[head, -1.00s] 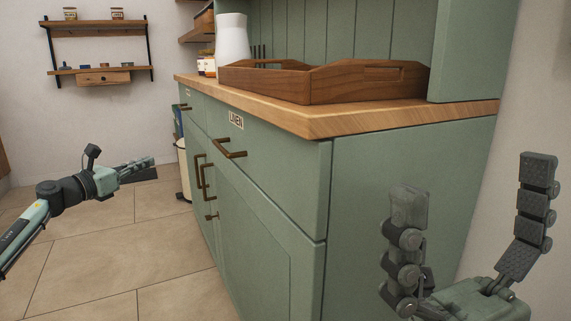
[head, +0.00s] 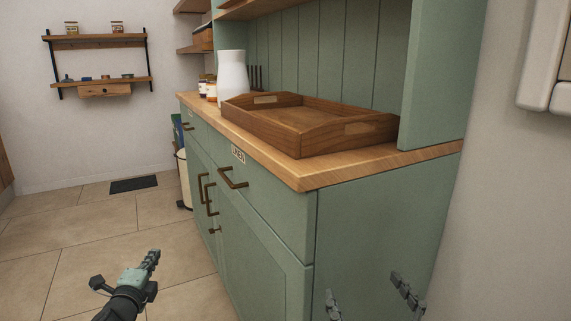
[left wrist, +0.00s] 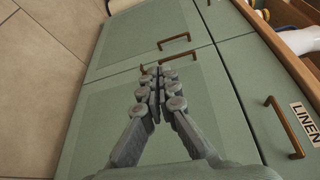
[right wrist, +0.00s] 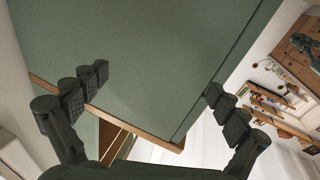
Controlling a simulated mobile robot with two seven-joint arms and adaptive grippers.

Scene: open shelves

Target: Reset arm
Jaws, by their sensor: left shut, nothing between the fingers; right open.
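My left gripper (head: 154,258) is low at the left in the head view, over the floor in front of the green cabinet (head: 262,235). In the left wrist view its fingers (left wrist: 157,90) are closed together and empty, with the cabinet doors behind them. My right gripper (head: 368,292) is at the bottom right of the head view, beside the cabinet's end panel. In the right wrist view its fingers (right wrist: 155,90) are wide apart with nothing between them. Its palm lies outside the head view.
A wooden tray (head: 300,143) and a white jug (head: 231,78) stand on the cabinet's wooden top. Bronze handles (head: 233,178) stick out from the cabinet front. A wall shelf (head: 98,40) hangs at the far left. The tiled floor (head: 60,235) at left is open.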

